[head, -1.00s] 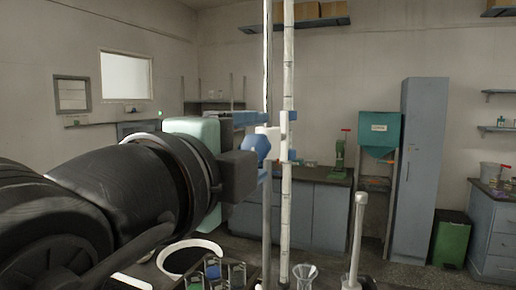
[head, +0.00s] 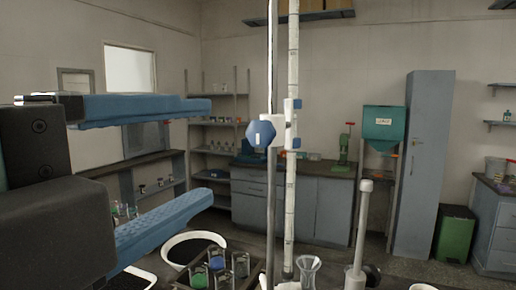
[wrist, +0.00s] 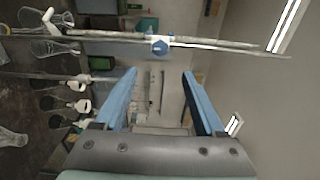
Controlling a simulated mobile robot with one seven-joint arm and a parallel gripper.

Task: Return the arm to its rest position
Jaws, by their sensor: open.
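My gripper (head: 205,152) is at the left of the head view, with its two blue fingers spread wide apart and pointing right. Nothing is between the fingers. In the wrist view my gripper (wrist: 160,72) also shows open and empty. A metal stand rod (head: 271,205) and a graduated white tube (head: 290,200) stand upright to the right of the fingertips. A blue clamp knob (head: 261,134) sits on the rod, apart from the fingers. The knob also shows beyond the fingertips in the wrist view (wrist: 159,45).
A rack (head: 234,281) with several small jars and a white-rimmed round dish (head: 192,240) are below the gripper. A glass funnel (head: 308,268) and a pale upright post (head: 361,235) stand front right. Cabinets (head: 317,208) and a green bin (head: 453,234) are farther back.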

